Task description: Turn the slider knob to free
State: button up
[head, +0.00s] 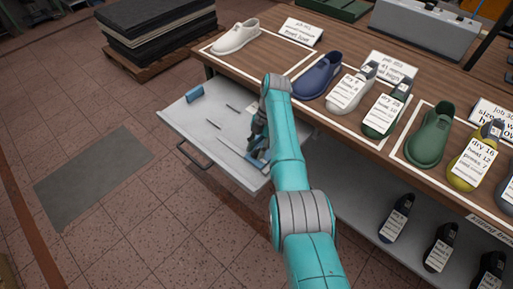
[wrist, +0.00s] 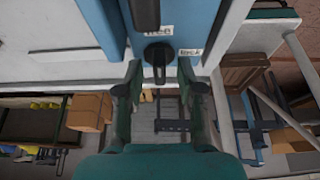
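The slider knob (wrist: 158,62) is a small black knob with a bar grip, on a blue body (wrist: 200,20) in the wrist view. Its bar runs up and down in the picture. My gripper (wrist: 160,70) is open, one finger each side of the knob, with gaps between fingers and knob. In the head view my gripper (head: 257,142) is low over the open drawer, and my arm hides the knob.
The pale drawer (head: 215,135) stands out from the wooden bench (head: 270,50), with a blue block (head: 195,94) and thin rods in it. Shoe lasts with paper tags stand on the bench, and several more on the shelf below.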

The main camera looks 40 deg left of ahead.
jog(key=shift+r, duration=0.1)
jog(key=v, duration=1.1)
jog(key=shift+w+r, duration=0.15)
jog(key=shift+r, duration=0.25)
